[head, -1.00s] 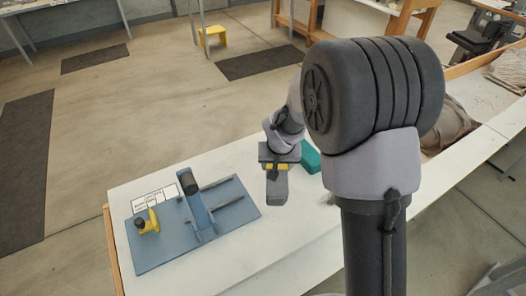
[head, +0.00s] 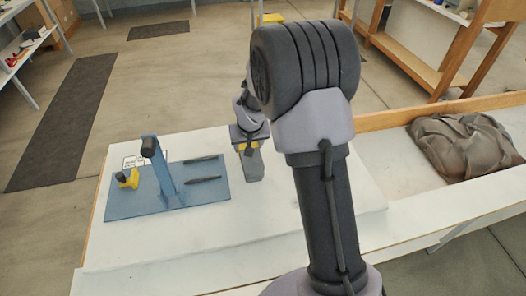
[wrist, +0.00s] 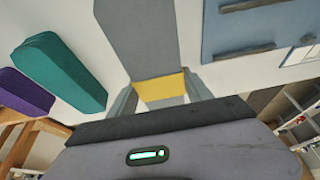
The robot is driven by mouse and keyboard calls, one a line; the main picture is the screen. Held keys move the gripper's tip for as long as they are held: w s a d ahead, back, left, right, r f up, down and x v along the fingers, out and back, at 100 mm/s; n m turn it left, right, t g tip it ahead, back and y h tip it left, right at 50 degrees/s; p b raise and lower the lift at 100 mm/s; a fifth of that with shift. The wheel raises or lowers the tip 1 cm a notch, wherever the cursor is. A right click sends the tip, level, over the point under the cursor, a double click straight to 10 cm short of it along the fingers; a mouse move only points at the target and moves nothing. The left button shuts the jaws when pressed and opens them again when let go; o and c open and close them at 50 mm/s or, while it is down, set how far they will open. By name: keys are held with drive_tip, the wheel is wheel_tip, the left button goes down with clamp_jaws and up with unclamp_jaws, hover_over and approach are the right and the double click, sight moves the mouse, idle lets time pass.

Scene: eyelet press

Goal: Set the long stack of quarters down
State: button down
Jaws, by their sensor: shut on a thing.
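The long stack of quarters (wrist: 138,38) is a long grey block with a yellow band (wrist: 160,88) across it near the jaws. My gripper (wrist: 160,98) is shut on it at the yellow band. In the head view, the grey stack (head: 253,167) hangs below my gripper (head: 246,146), over the white table to the right of the blue press board. I cannot tell whether its lower end touches the table.
The blue press board (head: 140,205) carries an upright post, dark bars and a yellow part (head: 128,178). A teal block (wrist: 58,70) and a purple block (wrist: 24,92) lie beside the stack in the wrist view. The white table (head: 200,245) is clear in front.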

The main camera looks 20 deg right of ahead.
drive_tip(key=d, duration=0.2)
drive_tip(key=shift+d+f, duration=0.15)
drive_tip(key=shift+d, duration=0.15)
drive_tip(key=shift+s+d+f+b, duration=0.1)
drive_tip(key=shift+d+f+b, duration=0.1)
drive_tip(key=shift+f+b, duration=0.35)
drive_tip(key=shift+w+d+f+b, duration=0.1)
drive_tip(key=shift+d+f+b, duration=0.15)
drive_tip(key=shift+f, duration=0.5)
drive_tip(key=shift+s+d+f+b, duration=0.1)
drive_tip(key=shift+d+f+b, duration=0.05)
drive_tip(key=shift+f+b, duration=0.45)
drive_tip(key=shift+c, duration=2.2)
unclamp_jaws()
